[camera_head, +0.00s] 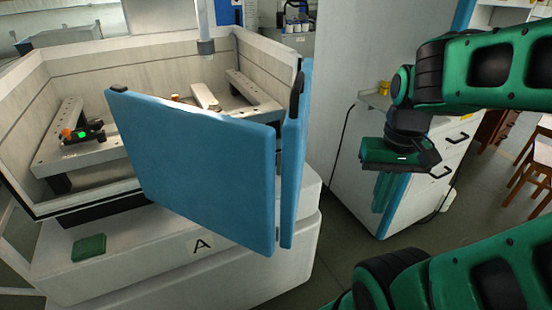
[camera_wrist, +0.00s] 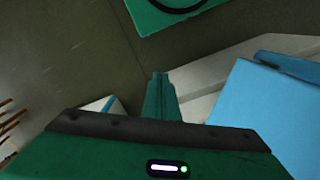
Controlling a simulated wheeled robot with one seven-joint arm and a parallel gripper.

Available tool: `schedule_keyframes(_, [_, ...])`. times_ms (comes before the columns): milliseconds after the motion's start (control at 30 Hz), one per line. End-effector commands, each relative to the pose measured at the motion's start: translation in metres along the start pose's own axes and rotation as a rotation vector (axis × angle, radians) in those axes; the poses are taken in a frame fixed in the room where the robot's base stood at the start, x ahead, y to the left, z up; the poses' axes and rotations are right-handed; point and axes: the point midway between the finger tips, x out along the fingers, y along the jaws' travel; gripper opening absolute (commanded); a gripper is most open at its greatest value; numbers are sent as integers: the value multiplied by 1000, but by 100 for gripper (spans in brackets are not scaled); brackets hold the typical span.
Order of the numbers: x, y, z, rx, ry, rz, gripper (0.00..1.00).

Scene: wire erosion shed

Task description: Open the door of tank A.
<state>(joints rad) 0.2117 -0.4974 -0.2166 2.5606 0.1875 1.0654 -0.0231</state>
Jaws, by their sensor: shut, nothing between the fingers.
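Tank A (camera_head: 45,208) is a pale, open-topped tank on a white base, with the letter A (camera_head: 200,244) on its front. Its blue door shows as two panels. The wide panel (camera_head: 200,165) stands out at an angle from the front, and the narrow panel (camera_head: 296,150) stands by the right corner. The tank's inside is visible left of and above the wide panel. My gripper (camera_head: 382,205) is shut and empty, pointing down, to the right of the door and apart from it. In the wrist view its fingers (camera_wrist: 158,78) are together, and a blue panel (camera_wrist: 265,110) lies to the right.
Inside the tank are pale rails (camera_head: 95,148) and a small dark clamp with a green light (camera_head: 83,134). A green cloth or pad (camera_head: 89,247) lies on the front ledge. A white drawer cabinet (camera_head: 345,155) stands behind my gripper. Wooden stools (camera_head: 535,160) are at far right.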

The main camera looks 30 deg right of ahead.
Motion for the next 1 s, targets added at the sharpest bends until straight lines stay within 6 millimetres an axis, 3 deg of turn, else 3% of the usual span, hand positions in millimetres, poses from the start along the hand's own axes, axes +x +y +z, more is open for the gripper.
schedule_keyframes(167, [-47,-13,-20,-104,52,-41,0])
schedule_keyframes(267, [-99,-20,-43,-230,99,-77,0])
schedule_keyframes(400, [-188,-23,-66,-450,178,-126,0])
schedule_keyframes(600, [-290,-15,-72,-712,276,-162,0])
schedule_keyframes(800, [-353,-8,-70,-908,332,-175,0])
schedule_keyframes(900, [-370,-14,-76,-995,329,-182,0])
schedule_keyframes(1000, [-372,-29,-86,-1056,303,-190,0])
